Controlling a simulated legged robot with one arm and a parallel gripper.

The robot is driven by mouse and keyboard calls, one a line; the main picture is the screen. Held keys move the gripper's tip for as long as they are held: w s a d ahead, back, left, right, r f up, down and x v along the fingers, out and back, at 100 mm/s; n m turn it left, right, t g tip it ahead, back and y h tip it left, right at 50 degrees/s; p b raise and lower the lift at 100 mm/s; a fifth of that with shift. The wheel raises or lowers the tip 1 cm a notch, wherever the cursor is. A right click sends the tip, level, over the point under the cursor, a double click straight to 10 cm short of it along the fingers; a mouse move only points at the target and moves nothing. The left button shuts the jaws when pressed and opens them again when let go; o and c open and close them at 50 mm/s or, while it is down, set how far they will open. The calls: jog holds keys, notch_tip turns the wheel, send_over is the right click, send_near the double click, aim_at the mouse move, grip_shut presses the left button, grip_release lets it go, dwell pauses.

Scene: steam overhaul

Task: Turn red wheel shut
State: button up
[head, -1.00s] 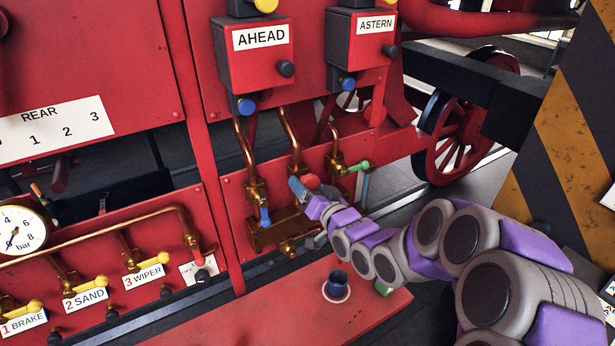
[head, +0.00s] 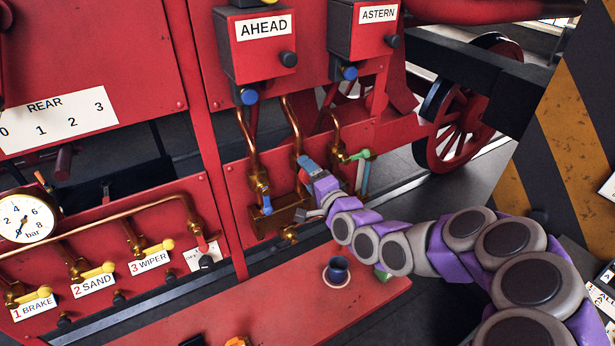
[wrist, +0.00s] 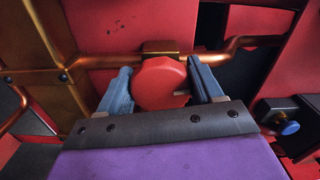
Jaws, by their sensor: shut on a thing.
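The red wheel (wrist: 160,83) sits on a copper pipe fitting and shows large between my fingers in the wrist view. My gripper (wrist: 162,86) has one blue-grey finger on each side of the wheel and is shut on it. In the head view my gripper (head: 306,169) is at the brass valve body low on the red panel. There the wheel is mostly hidden behind my gripper, with only a small red edge showing.
A blue-handled valve (head: 265,198) stands just left of my gripper and a green-handled valve (head: 358,156) just right. Copper pipes rise above them. A dark blue cup (head: 339,267) stands on the red bench (head: 270,310) below. A pressure gauge (head: 25,218) and yellow levers are at the left.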

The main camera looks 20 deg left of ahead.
jog(key=shift+d+m+b, duration=0.1)
jog(key=shift+m+b, duration=0.35)
jog(key=shift+m, duration=0.55)
jog(key=shift+f, duration=0.15)
jog(key=o, duration=1)
jog(key=shift+w, duration=0.2)
jog(key=shift+s, duration=0.1)
jog(key=b+v, duration=1.5)
jog(key=v, duration=0.2)
jog(key=shift+b, duration=0.4)
